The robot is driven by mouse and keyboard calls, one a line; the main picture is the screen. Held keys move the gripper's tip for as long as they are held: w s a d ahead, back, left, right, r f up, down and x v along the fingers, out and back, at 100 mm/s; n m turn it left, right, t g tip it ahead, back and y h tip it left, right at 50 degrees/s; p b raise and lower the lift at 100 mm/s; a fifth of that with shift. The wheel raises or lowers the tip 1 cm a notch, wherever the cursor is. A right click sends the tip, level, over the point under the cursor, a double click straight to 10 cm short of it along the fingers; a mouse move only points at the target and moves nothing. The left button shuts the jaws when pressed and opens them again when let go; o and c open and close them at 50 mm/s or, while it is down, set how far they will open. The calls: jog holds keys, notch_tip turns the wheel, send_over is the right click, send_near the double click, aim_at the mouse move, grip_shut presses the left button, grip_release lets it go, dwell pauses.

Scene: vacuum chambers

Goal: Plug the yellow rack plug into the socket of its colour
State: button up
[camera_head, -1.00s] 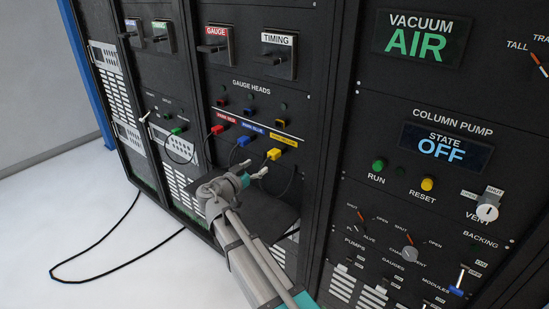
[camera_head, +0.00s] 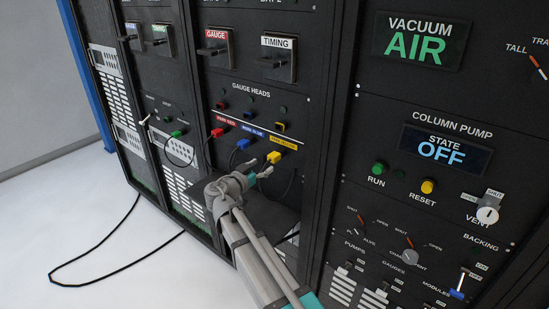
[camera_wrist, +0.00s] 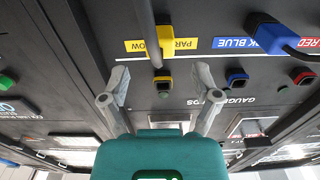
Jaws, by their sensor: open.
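The yellow rack plug (camera_head: 274,157) sits in the panel under the yellow park label (camera_head: 284,140), with a dark cable hanging from it. In the wrist view the yellow plug (camera_wrist: 166,40) shows at the top, beyond my fingertips. The yellow socket (camera_head: 280,126) is above the label on the rack; it also shows in the wrist view (camera_wrist: 162,82), between the fingers in the picture. My gripper (camera_head: 263,176) is open and empty, just below and left of the yellow plug in the head view. Its spread fingers show in the wrist view (camera_wrist: 161,72).
Blue (camera_head: 243,143) and red (camera_head: 217,132) plugs sit left of the yellow one, with blue (camera_head: 250,112) and red (camera_head: 221,103) sockets above. Gauge and timing handles (camera_head: 279,60) jut out higher up. A black cable (camera_head: 110,275) loops on the floor.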

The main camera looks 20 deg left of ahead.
aim_at(270, 160)
jog(key=shift+x, duration=3.15)
jog(key=shift+c, duration=0.3)
grip_shut()
jog(key=shift+s+a, duration=0.1)
jog(key=shift+s, duration=0.1)
jog(key=shift+s+a, duration=0.25)
jog(key=shift+s, duration=0.3)
jog(key=shift+s+a, duration=0.2)
jog(key=shift+s, duration=0.35)
jog(key=shift+s+a, duration=0.3)
jog(key=shift+s, duration=0.35)
